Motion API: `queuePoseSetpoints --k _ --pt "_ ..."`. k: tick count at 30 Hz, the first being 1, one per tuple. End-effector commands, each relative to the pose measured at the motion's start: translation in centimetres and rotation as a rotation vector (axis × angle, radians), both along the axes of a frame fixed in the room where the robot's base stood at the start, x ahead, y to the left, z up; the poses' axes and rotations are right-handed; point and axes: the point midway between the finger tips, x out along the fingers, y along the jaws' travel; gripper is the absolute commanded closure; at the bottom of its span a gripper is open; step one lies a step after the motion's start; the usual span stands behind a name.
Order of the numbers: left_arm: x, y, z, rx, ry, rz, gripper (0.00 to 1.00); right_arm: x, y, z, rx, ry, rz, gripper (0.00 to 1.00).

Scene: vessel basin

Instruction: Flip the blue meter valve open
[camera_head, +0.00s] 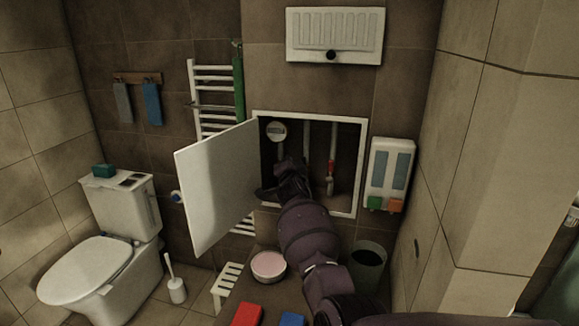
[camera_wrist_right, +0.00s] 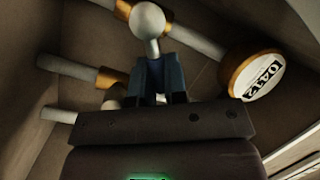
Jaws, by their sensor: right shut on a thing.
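My right gripper (camera_head: 281,172) reaches into the open wall cabinet, below the round meter (camera_head: 276,131). In the right wrist view, my right gripper (camera_wrist_right: 165,85) is shut around the stem of the meter valve, whose pale round knob (camera_wrist_right: 147,20) sticks out beyond the fingers. Dark blue parts flank the stem; I cannot tell clearly where fingers end and valve handle begins. The meter's numbered face (camera_wrist_right: 262,78) is at the right in the wrist view. In the head view my gripper and arm hide the valve. My left gripper is not in view.
The cabinet's white door (camera_head: 215,185) stands open to the left. A red-handled valve (camera_head: 330,168) sits on a pipe just right of my gripper. The cabinet frame (camera_head: 362,160) borders the opening. A dispenser (camera_head: 390,172) hangs to its right.

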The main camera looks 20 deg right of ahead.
Motion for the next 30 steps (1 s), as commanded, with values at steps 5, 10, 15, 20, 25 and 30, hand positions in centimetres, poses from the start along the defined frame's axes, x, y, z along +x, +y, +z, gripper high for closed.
queuePoseSetpoints --k 5,10,15,20,25,30 --pt "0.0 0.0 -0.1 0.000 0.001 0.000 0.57 0.0 0.0 0.0 0.000 0.000 0.000 1.00" --pt "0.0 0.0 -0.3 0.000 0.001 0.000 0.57 0.0 0.0 0.0 -0.010 0.006 0.000 1.00" --pt "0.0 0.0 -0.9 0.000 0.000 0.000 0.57 0.1 0.1 0.1 -0.040 0.027 0.000 1.00" --pt "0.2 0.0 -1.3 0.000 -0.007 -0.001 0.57 0.2 0.3 0.2 -0.091 0.060 0.001 1.00" --pt "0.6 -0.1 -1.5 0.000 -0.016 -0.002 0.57 0.4 0.5 0.6 -0.157 0.106 0.001 1.00" --pt "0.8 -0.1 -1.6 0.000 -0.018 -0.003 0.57 0.6 0.8 1.0 -0.234 0.158 0.001 1.00"
